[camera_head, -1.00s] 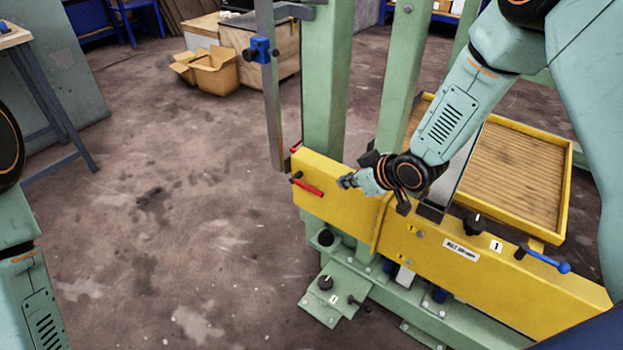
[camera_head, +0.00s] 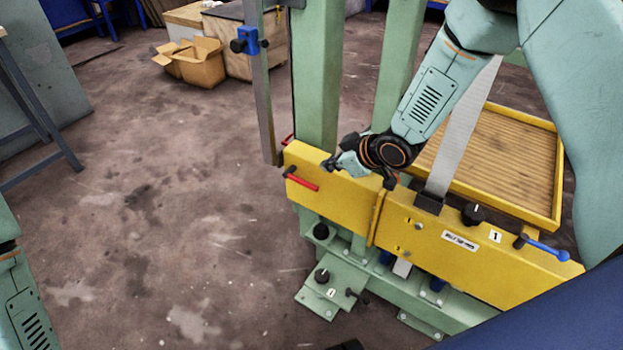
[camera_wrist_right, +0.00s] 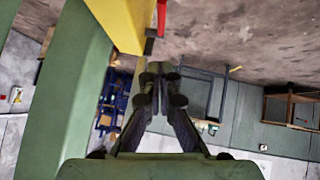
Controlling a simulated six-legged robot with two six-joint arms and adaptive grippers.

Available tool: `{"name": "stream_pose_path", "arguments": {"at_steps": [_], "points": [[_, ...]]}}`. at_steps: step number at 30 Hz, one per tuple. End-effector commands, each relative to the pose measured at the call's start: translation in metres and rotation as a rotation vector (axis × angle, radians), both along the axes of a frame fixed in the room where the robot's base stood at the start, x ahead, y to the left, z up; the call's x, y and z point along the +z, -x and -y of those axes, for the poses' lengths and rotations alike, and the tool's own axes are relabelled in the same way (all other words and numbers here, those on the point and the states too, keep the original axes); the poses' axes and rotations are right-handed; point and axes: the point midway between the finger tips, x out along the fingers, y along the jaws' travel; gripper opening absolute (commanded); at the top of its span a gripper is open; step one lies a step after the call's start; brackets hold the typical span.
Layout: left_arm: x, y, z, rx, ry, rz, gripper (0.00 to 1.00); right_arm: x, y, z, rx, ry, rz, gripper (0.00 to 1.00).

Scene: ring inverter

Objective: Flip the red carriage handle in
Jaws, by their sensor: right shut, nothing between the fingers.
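The red carriage handle (camera_head: 302,183) sticks out from the left end of the yellow carriage (camera_head: 340,196), on its near face. It angles slightly down to the right. My right gripper (camera_head: 329,163) is shut and empty at the carriage's top edge, a little above and right of the handle, apart from it. In the right wrist view, the shut fingertips (camera_wrist_right: 155,69) point toward the background, and part of the red handle (camera_wrist_right: 161,18) shows above them beside the yellow carriage (camera_wrist_right: 122,22). My left arm shows at the left edge, but its gripper is out of view.
A blue handle (camera_head: 548,250) and black knob (camera_head: 474,214) sit at the carriage's right. Green posts (camera_head: 318,80) and a thin metal upright (camera_head: 262,100) stand behind it. A yellow tray (camera_head: 557,180) lies at right. The floor at left is clear.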

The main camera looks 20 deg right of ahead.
Motion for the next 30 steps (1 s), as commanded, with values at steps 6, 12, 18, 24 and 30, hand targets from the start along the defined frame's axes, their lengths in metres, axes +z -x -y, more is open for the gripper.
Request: {"name": "stream_pose_path", "arguments": {"at_steps": [6, 12, 18, 24, 30], "points": [[-0.017, 0.0, 0.0, 0.0, 0.0, 0.0, 0.4, -0.031, -0.027, -0.015, 0.006, 0.003, 0.001, 0.0], [-0.03, 0.0, 0.0, 0.0, 0.0, 0.0, 0.4, -0.057, -0.052, -0.027, 0.005, 0.002, 0.001, 0.0], [-0.043, 0.0, 0.0, 0.0, 0.0, 0.0, 0.4, -0.084, -0.063, -0.028, 0.001, 0.0, -0.001, 0.0], [-0.049, 0.0, 0.0, 0.0, 0.0, 0.0, 0.4, -0.1, -0.065, -0.025, 0.0, -0.001, 0.001, 0.0], [-0.05, 0.0, 0.0, 0.0, 0.0, 0.0, 0.4, -0.102, -0.065, -0.025, 0.001, -0.001, 0.0, 0.0]]}}
